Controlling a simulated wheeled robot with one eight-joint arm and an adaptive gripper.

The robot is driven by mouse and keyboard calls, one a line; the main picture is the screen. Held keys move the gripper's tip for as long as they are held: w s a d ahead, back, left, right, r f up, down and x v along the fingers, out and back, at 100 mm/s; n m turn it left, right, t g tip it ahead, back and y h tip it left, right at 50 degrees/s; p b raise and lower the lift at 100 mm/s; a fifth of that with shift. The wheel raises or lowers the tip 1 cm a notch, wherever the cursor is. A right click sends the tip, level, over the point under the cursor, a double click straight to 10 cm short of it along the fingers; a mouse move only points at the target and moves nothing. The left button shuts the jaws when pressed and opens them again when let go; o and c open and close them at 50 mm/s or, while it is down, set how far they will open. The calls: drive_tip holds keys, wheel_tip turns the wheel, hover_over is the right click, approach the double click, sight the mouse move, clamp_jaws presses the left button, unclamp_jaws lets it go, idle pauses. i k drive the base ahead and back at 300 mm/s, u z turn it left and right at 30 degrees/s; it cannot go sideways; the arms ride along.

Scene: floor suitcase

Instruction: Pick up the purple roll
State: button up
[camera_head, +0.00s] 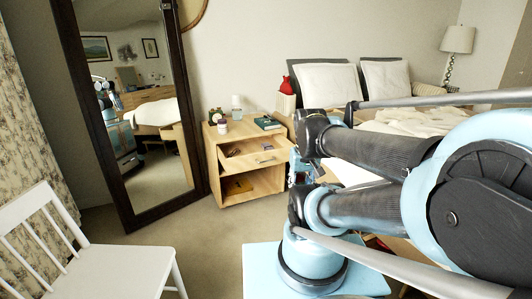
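I cannot make out a purple roll in the head camera view. My own arm fills the right half and hides much of what lies behind and below it. I cannot pick out the fingers of my gripper, so I cannot see whether it holds anything.
A wooden nightstand (247,194) with an open shelf stands at the back, with small jars and a green book (267,123) on top. A mirror (138,110) leans left of it. A white chair (110,270) is at front left. A bed with pillows (330,84) is behind my arm. Carpet (205,235) is clear between.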

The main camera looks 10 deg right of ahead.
sight(265, 146)
drive_tip(key=i, duration=1)
